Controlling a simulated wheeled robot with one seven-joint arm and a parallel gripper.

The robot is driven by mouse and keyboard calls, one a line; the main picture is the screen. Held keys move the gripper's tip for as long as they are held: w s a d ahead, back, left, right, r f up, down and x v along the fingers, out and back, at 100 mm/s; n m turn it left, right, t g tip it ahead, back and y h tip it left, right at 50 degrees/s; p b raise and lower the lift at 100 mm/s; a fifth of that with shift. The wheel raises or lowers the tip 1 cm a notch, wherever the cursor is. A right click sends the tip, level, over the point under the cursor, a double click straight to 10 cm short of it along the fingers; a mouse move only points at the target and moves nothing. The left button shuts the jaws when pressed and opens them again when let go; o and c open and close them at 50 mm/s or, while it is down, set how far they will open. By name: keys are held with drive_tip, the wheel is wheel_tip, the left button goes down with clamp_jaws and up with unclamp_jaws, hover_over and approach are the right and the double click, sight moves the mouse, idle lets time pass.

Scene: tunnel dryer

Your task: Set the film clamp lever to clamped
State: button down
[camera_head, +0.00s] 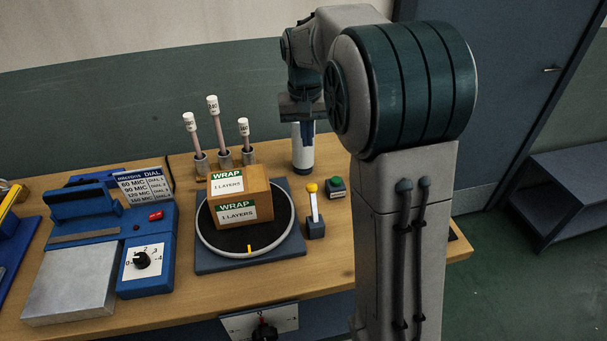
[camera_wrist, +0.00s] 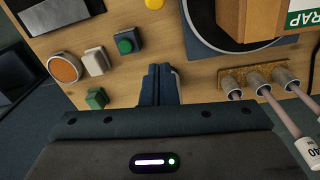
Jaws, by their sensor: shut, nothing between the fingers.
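A lever with a yellow knob (camera_head: 312,187) and a pale shaft stands nearly upright on a small dark base (camera_head: 315,228), just right of the turntable. I see no label on it. Its yellow knob (camera_wrist: 154,4) also shows at the top edge of the wrist view. My gripper (camera_head: 308,132) is behind the lever, above the back of the bench, and apart from it. In the wrist view my gripper's fingers (camera_wrist: 160,70) are together and empty, pointing towards the bench. My arm covers part of the bench's right side in the head view.
A brown box (camera_head: 238,205) sits on the black turntable (camera_head: 283,240). A green button (camera_head: 336,182) is right of the lever. A blue sealer (camera_head: 150,270) is at left. Several small blocks (camera_wrist: 95,62) show in the wrist view.

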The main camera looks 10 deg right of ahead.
sight(314, 204)
drive_tip(key=shift+f, duration=0.15)
drive_tip(key=s+f+p, duration=0.2)
drive_tip(key=s+f, duration=0.1)
drive_tip(key=f, duration=0.5)
drive_tip(key=shift+s+f, duration=0.25)
idle(0.3)
